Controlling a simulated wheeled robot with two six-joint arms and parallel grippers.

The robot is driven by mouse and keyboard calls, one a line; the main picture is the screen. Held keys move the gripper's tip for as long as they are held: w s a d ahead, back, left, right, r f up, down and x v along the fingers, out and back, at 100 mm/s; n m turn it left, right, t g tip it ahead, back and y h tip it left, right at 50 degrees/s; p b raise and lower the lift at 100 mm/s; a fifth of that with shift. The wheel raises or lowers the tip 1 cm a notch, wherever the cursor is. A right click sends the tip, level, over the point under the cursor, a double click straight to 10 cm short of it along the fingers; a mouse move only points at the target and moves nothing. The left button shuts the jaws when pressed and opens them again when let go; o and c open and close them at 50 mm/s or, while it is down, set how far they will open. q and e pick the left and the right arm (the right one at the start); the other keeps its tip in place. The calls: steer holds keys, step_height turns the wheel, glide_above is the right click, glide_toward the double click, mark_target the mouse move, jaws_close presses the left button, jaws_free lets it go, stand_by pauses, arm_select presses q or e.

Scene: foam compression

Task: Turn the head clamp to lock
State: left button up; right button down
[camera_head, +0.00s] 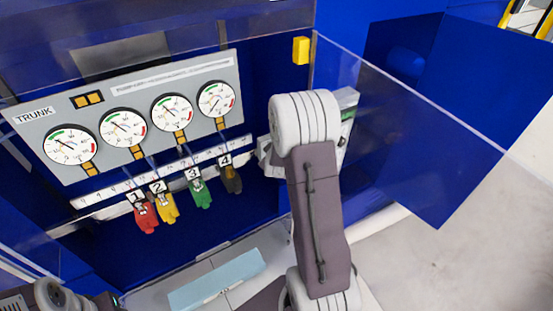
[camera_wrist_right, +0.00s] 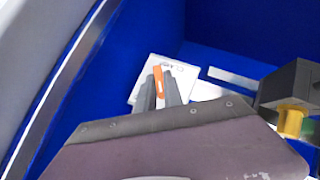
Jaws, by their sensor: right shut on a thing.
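In the right wrist view, my right gripper (camera_wrist_right: 159,84) has its two grey fingers close together on a narrow orange piece (camera_wrist_right: 158,78), which looks like the clamp's lever. The orange piece stands in front of a white plate (camera_wrist_right: 143,72) with small print, against the blue wall. Its lower part is hidden by the fingers and my wrist. In the head view, my right arm crosses the middle and hides its own gripper and the clamp. A white unit with a green label (camera_head: 346,127) shows just behind that arm. My left gripper is not in view.
A gauge panel (camera_head: 68,118) marked TRUNK stands at the left. Red (camera_head: 146,217), yellow (camera_head: 166,208), green (camera_head: 201,193) and dark (camera_head: 232,179) numbered connectors hang below. A clear panel (camera_head: 440,150) stands at the right. A dark block (camera_wrist_right: 288,88) is near my right wrist.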

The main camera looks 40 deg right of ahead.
steer(key=shift+a+n+h, duration=0.1)
steer(key=shift+n+h, duration=0.5)
steer(key=shift+h, duration=0.4)
steer(key=c, duration=1.5)
jaws_free()
steer(key=shift+o, duration=0.2)
steer(key=shift+s+a, duration=0.1)
steer(key=b+v, duration=0.1)
steer(key=v, duration=0.8)
